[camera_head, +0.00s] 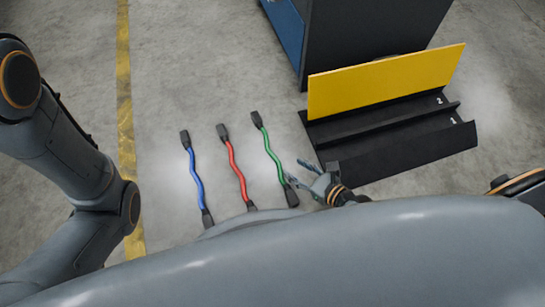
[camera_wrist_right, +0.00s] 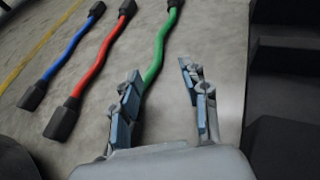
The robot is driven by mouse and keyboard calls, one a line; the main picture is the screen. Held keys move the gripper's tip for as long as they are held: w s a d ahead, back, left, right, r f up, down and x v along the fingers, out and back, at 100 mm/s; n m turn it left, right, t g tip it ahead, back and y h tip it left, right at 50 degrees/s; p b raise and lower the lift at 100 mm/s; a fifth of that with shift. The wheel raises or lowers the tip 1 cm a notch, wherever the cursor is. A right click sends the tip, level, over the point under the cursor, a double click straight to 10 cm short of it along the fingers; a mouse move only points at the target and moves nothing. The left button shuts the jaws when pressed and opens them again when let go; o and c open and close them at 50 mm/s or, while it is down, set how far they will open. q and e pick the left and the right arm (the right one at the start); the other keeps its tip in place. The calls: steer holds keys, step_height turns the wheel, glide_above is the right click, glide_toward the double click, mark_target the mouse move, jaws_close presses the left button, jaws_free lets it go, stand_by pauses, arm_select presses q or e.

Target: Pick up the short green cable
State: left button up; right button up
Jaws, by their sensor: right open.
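The short green cable (camera_head: 269,151) lies on the grey floor, with black connectors at both ends. It is the rightmost of three cables in the head view. My right gripper (camera_head: 303,176) is open just right of the cable's near end. In the right wrist view, the green cable (camera_wrist_right: 160,57) runs down to the left finger of my right gripper (camera_wrist_right: 162,97), which hides its near end. The space between the fingers shows bare floor. I cannot tell whether the finger touches the cable. My left arm shows at the left of the head view, but its gripper is out of view.
A red cable (camera_head: 234,167) and a blue cable (camera_head: 194,177) lie left of the green one. A black stepped rack (camera_head: 395,150) with a yellow panel (camera_head: 385,80) stands to the right, before a dark cabinet (camera_head: 365,35). A yellow line (camera_head: 124,100) marks the floor.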

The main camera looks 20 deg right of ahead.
mark_target(275, 157)
steer(key=x, duration=0.3)
steer(key=shift+f+b, duration=0.1)
steer(key=shift+b, duration=0.2)
steer(key=b+x, duration=0.1)
steer(key=x, duration=0.3)
steer(key=shift+a+b, duration=0.35)
steer(key=shift+w+a+f, duration=0.15)
steer(key=shift+w+a, duration=0.05)
steer(key=shift+w, duration=0.3)
jaws_close()
